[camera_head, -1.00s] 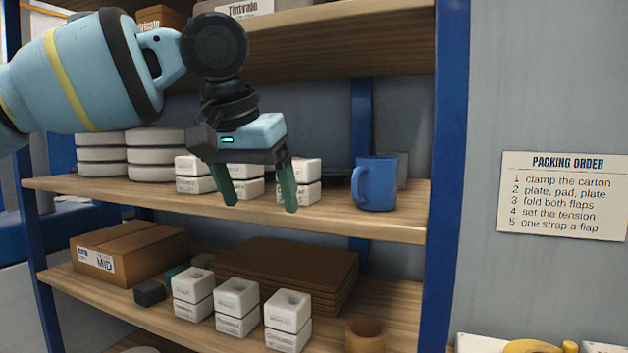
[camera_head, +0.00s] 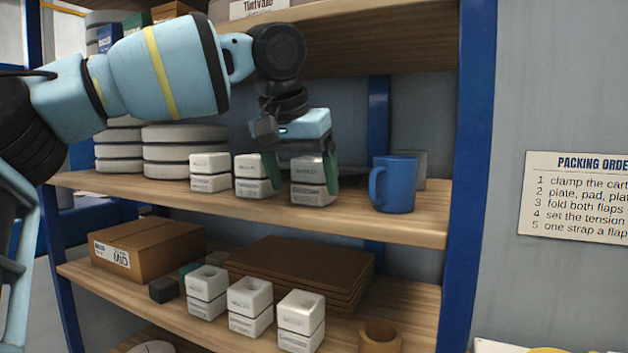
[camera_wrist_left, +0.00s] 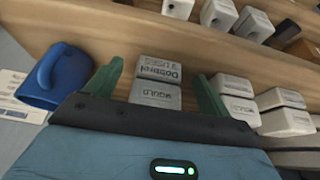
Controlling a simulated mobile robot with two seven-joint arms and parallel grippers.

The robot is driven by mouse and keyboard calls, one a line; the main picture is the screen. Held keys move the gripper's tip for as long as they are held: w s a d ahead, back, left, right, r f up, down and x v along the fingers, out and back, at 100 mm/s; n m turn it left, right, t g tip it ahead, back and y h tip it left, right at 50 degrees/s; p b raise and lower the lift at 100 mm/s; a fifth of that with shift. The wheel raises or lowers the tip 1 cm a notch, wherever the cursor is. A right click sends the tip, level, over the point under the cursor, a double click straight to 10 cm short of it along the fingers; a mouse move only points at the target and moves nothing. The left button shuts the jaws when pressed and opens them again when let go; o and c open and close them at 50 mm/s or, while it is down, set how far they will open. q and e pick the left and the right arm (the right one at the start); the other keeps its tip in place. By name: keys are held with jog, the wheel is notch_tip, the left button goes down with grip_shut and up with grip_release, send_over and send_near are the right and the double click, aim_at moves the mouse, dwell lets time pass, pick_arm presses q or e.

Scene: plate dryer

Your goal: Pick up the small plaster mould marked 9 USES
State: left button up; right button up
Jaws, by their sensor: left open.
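Small white plaster moulds stand in stacks of two on the middle shelf. My left gripper (camera_head: 303,184) is open, its green fingers on either side of the right stack (camera_head: 313,180) in the head view. In the left wrist view the open gripper (camera_wrist_left: 158,82) has this stack between its fingers. One label on this stack (camera_wrist_left: 159,68) appears inverted and ends in USES; I cannot read its number surely. The middle stack (camera_head: 256,176) and left stack (camera_head: 210,172) stand beside it. Their labels are too small to read. My right gripper is not in view.
A blue mug (camera_head: 392,184) stands right of the stack, also seen in the left wrist view (camera_wrist_left: 55,76). Round white discs (camera_head: 185,152) are piled at left. The lower shelf holds a carton (camera_head: 147,247), brown sheets (camera_head: 300,270) and more mould stacks (camera_head: 250,306). The upper shelf is overhead.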

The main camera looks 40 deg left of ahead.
aim_at(314, 158)
pick_arm(q)
jog(key=shift+w+a, duration=0.25)
jog(key=shift+w, duration=0.5)
jog(key=shift+w+a, duration=0.2)
jog(key=shift+w, duration=0.55)
jog(key=shift+w+a, duration=0.25)
jog(key=shift+w, duration=0.5)
jog(key=shift+w+a+f, duration=0.1)
jog(key=shift+w+f, duration=0.05)
jog(key=shift+w, duration=0.05)
jog(key=shift+w+f+p, duration=0.1)
jog(key=shift+f+p, duration=0.2)
jog(key=shift+f, duration=0.1)
jog(key=c, duration=1.3)
jog(key=shift+r, duration=0.2)
jog(key=shift+w+r, duration=0.1)
jog(key=shift+r, duration=0.4)
jog(key=s+d, duration=0.1)
jog(key=s, duration=0.4)
jog(key=s+d, duration=0.2)
jog(key=s, duration=0.4)
jog(key=s+d, duration=0.2)
jog(key=s, duration=0.4)
jog(key=shift+s+d, duration=0.15)
